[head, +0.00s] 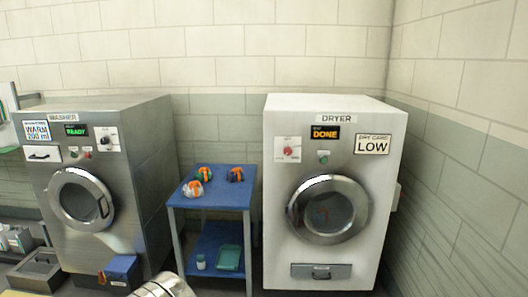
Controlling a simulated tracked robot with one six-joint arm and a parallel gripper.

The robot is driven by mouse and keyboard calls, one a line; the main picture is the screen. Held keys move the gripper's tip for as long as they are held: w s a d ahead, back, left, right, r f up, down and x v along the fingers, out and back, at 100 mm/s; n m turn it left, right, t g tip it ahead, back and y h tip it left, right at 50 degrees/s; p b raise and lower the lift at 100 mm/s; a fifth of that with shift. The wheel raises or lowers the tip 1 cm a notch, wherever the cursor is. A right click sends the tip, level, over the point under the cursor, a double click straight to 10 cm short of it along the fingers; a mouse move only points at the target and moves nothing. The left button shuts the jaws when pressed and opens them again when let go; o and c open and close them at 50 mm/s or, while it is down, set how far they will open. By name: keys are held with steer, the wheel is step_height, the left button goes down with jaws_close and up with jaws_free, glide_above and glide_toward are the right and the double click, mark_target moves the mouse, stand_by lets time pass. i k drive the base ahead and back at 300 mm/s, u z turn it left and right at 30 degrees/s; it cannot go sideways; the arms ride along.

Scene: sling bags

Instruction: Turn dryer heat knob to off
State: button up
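The white dryer (278,225) stands at the right, labelled DRYER. Its heat knob (288,151) is a small red knob on a white plate at the upper left of its front. The knob is too small to read which setting it points to. The dryer display (325,132) reads DONE in orange. A green button (323,157) sits below the display. A card (372,144) at the right reads LOW. The round dryer door (298,213) looks shut. My gripper does not show; nothing is seen touching the knob.
A grey washer (130,180) with a READY display stands at the left. A ribbed metallic part (163,288) shows at the bottom edge. Tiled walls close off the back and right.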

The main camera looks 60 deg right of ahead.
mark_target(288, 151)
steer(key=u, duration=0.35)
steer(key=i, duration=1.85)
steer(key=z, duration=2.4)
